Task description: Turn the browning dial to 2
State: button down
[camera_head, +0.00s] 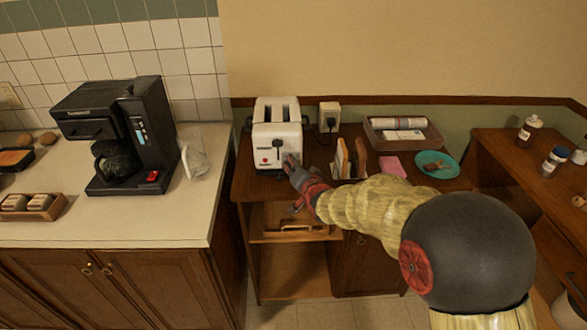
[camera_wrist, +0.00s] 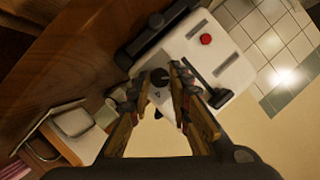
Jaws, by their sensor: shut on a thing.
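A white toaster (camera_head: 272,133) with two slots on top stands upright on the brown wooden counter, its front facing me. My gripper (camera_head: 290,162) reaches the lower right of that front from the right. In the wrist view, the black round browning dial (camera_wrist: 160,76) sits between the fingertips of my gripper (camera_wrist: 160,72), which is shut on it. A small dark mark shows on the white face beside the dial. The dial's numbers and its exact setting cannot be read. The toaster (camera_wrist: 196,54) also shows a red button there. The head view hides the dial behind my gripper.
A black coffee maker (camera_head: 118,135) stands on the light counter at left. Right of the toaster are a wall outlet (camera_head: 329,115), upright boards or slices (camera_head: 350,158), a tray of papers (camera_head: 404,134), a pink sponge (camera_head: 392,166) and a teal plate (camera_head: 438,164).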

dwell(0.3)
jog(key=c, duration=1.6)
grip_release()
jog(key=shift+c, duration=0.2)
jog(key=v, duration=1.2)
